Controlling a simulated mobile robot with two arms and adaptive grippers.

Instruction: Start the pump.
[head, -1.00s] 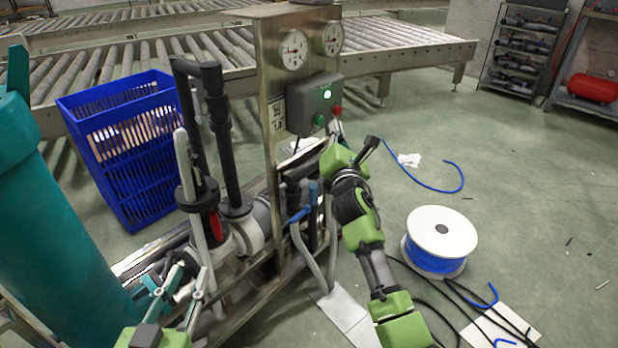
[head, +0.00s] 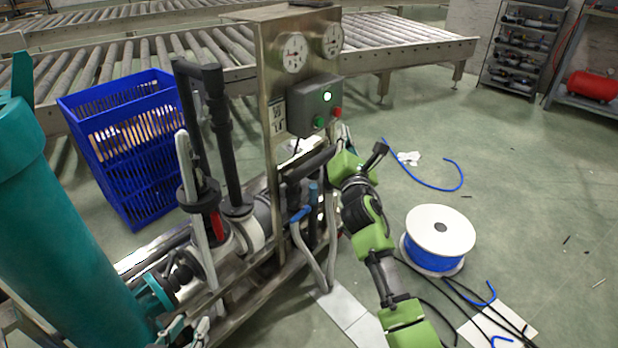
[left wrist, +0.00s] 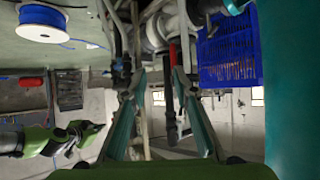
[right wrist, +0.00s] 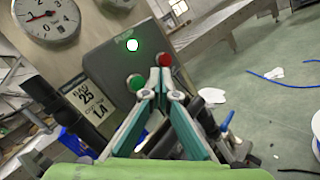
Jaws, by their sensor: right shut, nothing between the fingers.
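The grey pump control box (head: 316,104) sits on a steel post, with a lit lamp (head: 327,96), a green button (head: 319,121) and a red button (head: 337,112). In the right wrist view the lamp (right wrist: 132,45) glows whitish green. My right gripper (right wrist: 160,78) is shut and empty; its tips appear between the green button (right wrist: 136,83) and the red button (right wrist: 165,60). I cannot tell whether they touch the box.
Two gauges (head: 293,52) sit above the box. Black pipes (head: 222,150) and a teal tank (head: 60,230) stand left. A blue crate (head: 120,150) stands behind. A cable reel (head: 440,240) and loose hoses lie right. Floor beyond the reel is mostly clear.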

